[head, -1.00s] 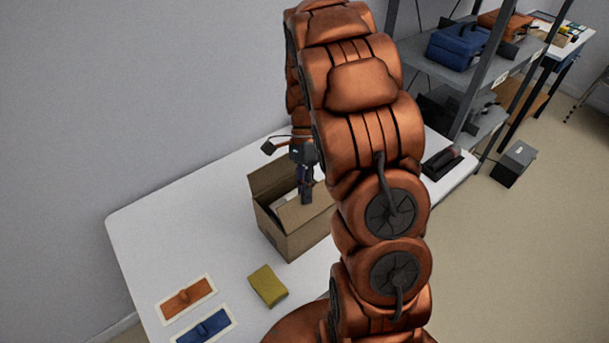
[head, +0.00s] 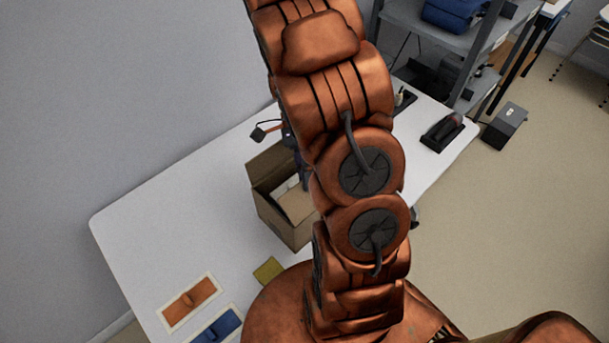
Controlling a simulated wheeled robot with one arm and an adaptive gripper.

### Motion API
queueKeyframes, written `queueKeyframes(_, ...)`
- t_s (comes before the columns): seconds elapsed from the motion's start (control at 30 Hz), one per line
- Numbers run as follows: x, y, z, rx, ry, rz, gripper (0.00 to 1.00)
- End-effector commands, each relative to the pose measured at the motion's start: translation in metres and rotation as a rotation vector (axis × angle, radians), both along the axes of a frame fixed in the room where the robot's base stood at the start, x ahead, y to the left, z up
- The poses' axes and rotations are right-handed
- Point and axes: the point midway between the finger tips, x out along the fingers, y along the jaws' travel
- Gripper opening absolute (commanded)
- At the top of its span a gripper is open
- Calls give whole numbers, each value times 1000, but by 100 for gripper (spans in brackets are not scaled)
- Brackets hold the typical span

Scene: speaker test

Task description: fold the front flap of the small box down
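The small box (head: 282,222) is brown cardboard and stands on the white table, its right part hidden behind my arm. A back-left flap (head: 269,165) stands up. A lighter brown panel (head: 297,205) slopes across the opening on the near side; I cannot tell for sure that it is the front flap. Something white shows inside behind it. My gripper (head: 305,182) is at the box's opening, close to this panel and mostly covered by my arm. Whether it touches the panel, and whether its fingers are open or shut, is not visible.
On the white table (head: 150,225) lie an orange item (head: 190,300) and a blue item (head: 217,328) on pale mats, and a yellow-green item (head: 268,270). A dark device (head: 441,133) sits at the far right. A grey shelf (head: 420,40) stands behind. The table's left part is clear.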

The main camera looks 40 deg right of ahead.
Motion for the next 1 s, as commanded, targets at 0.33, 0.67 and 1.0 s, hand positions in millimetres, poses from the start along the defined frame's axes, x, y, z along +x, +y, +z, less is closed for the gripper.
queueKeyframes(0.33, 0, 0, 0, -1, 0, 2, 29)
queueKeyframes(0.67, 1, 0, 1, -1, 0, 5, 29)
queueKeyframes(1.0, 18, -8, 16, -3, -3, 4, 29)
